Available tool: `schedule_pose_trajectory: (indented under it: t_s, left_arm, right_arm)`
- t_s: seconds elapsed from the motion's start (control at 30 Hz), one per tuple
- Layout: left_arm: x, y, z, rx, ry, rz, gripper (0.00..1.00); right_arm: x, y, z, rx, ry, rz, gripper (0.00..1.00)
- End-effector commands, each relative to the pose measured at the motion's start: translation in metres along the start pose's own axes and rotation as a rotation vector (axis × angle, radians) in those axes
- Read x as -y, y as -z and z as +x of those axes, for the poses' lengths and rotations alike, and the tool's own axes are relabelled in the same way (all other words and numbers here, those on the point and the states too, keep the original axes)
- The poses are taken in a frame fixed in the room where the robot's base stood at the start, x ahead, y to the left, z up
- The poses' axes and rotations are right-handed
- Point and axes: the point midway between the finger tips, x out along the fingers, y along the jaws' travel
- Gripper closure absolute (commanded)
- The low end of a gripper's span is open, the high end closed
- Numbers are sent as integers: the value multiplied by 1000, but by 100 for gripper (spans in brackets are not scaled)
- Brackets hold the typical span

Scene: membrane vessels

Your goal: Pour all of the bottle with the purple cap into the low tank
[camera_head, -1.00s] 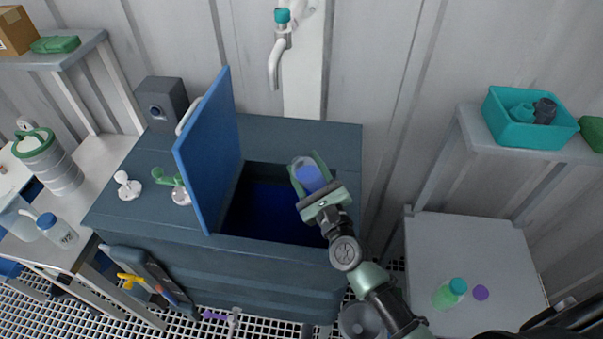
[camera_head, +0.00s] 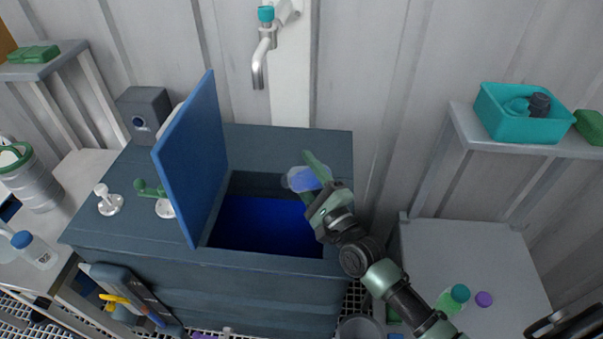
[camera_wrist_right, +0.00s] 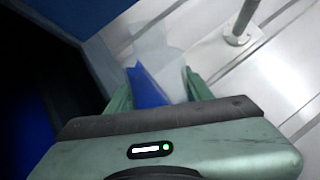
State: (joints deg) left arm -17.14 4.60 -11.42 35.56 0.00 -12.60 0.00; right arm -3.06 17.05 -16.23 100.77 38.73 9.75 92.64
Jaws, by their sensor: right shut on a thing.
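My right gripper (camera_head: 318,190) is shut on a clear, uncapped bottle (camera_head: 296,180) with blue liquid in it. The bottle is tilted with its mouth toward the left, above the right part of the tank opening. In the right wrist view the bottle (camera_wrist_right: 150,82) lies between the fingers, blue liquid along its lower side. The low tank (camera_head: 200,280) is a dark grey-blue chest with its blue lid (camera_head: 190,160) standing open and deep blue inside. No falling stream is clear. A loose purple cap (camera_head: 484,299) lies on the right side table. My left gripper is not in view.
A green-capped bottle (camera_head: 454,298) stands near the purple cap. A teal bin (camera_head: 500,128) sits on the right shelf. A tap (camera_head: 260,55) hangs on the wall behind the tank. White and green valves (camera_head: 110,203) stand left of the lid.

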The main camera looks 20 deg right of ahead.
Motion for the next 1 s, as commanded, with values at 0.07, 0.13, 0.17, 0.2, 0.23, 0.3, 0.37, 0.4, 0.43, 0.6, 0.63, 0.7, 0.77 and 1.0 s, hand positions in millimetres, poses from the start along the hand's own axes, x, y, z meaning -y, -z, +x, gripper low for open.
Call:
schedule_pose_trajectory:
  t_s: [0.07,0.13,0.17,0.2,0.23,0.3,0.37,0.4,0.43,0.6,0.63,0.7,0.77,1.0]
  left_arm:
    - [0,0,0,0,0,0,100]
    - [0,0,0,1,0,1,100]
    - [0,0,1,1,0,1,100]
    - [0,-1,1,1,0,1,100]
    - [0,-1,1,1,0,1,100]
    - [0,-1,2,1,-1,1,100]
    - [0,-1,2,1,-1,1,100]
    - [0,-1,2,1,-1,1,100]
    - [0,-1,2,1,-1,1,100]
    - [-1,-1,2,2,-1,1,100]
    - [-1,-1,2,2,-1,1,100]
    - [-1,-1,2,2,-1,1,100]
    - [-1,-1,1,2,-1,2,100]
    - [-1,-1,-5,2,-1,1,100]
  right_arm:
    - [1,0,0,2,2,-5,98]
    - [2,0,0,6,1,-24,98]
    - [2,0,0,9,1,-38,98]
    - [3,0,1,14,1,-60,98]
    - [4,-1,1,19,1,-77,98]
    - [6,-1,1,29,1,-121,98]
    - [7,-2,2,36,0,-151,98]
    - [8,-2,2,39,0,-164,98]
    - [8,-2,2,40,0,-169,98]
    - [8,-2,2,40,1,-170,98]
    - [8,-2,2,39,1,-169,98]
    - [8,-2,2,40,1,-170,98]
    - [8,-3,2,41,1,-174,98]
    - [10,-13,2,55,1,-236,98]
